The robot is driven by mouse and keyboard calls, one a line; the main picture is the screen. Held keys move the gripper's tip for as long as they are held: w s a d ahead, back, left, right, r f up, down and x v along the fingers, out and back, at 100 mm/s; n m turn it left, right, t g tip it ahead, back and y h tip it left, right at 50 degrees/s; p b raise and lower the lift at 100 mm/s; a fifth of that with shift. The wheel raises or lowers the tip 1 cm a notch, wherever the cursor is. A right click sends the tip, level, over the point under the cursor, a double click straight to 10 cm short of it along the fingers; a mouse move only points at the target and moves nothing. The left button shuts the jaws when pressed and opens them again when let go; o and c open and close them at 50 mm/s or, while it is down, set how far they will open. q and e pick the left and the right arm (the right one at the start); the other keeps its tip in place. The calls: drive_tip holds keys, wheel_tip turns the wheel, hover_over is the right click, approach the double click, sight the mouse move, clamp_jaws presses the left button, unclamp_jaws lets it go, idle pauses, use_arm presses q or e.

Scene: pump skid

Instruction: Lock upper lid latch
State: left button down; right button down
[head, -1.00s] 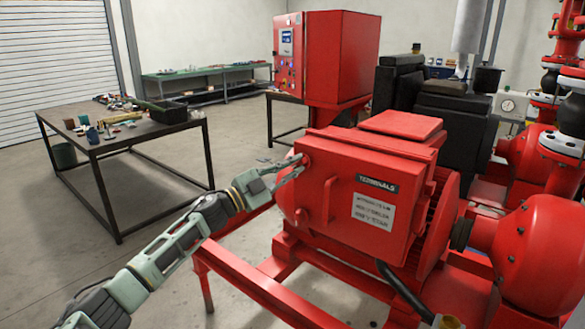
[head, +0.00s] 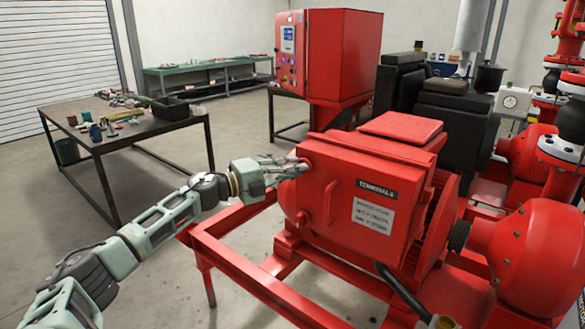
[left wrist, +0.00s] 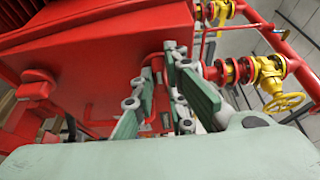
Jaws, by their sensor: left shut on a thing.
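The red terminal box (head: 345,190), with a "TERMINALS" label on its lid, sits on top of the red motor. The upper lid latch (head: 305,161) is a small red part at the box's upper left edge, largely hidden by my fingers. My left gripper (head: 295,166) reaches it from the left and is shut on it. In the left wrist view the two green fingers (left wrist: 165,88) stand on either side of a red part (left wrist: 161,98) beside the red box wall (left wrist: 95,75). My right gripper is not in view.
A dark workbench (head: 125,134) with tools stands at the left. A red control cabinet (head: 325,55) stands behind the box. Red frame rails (head: 245,285) run below my left arm. A yellow valve (left wrist: 270,75) and pipes show in the left wrist view.

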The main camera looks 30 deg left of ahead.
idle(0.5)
use_arm(q)
drive_tip(key=c, duration=1.8)
unclamp_jaws()
drive_tip(key=shift+o, duration=0.2)
drive_tip(key=v, duration=1.2)
